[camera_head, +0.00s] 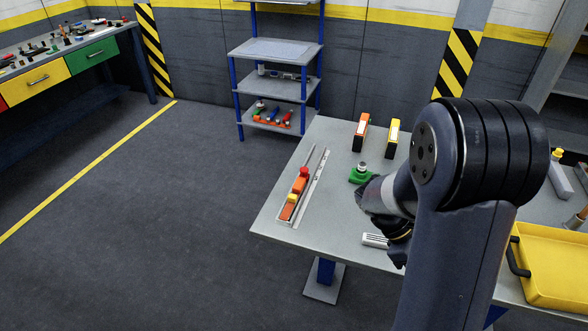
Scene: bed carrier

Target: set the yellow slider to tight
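A long grey rail fixture (316,182) lies on the left part of the grey table. On it sit orange blocks, one carrying a red knob (304,171), and a small yellow piece (292,198) between the orange parts, which looks like the yellow slider. Any tight marking is too small to read. My gripper (398,252) hangs over the table to the right of the rail, well apart from it. My arm partly hides it, and its fingers are too dark to judge.
The table (335,222) has free room between rail and gripper. A green piece with a silver knob (360,175), an orange box (361,131), a yellow box (392,138) and a small white ribbed piece (374,240) stand around. A yellow tray (521,237) is at the right.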

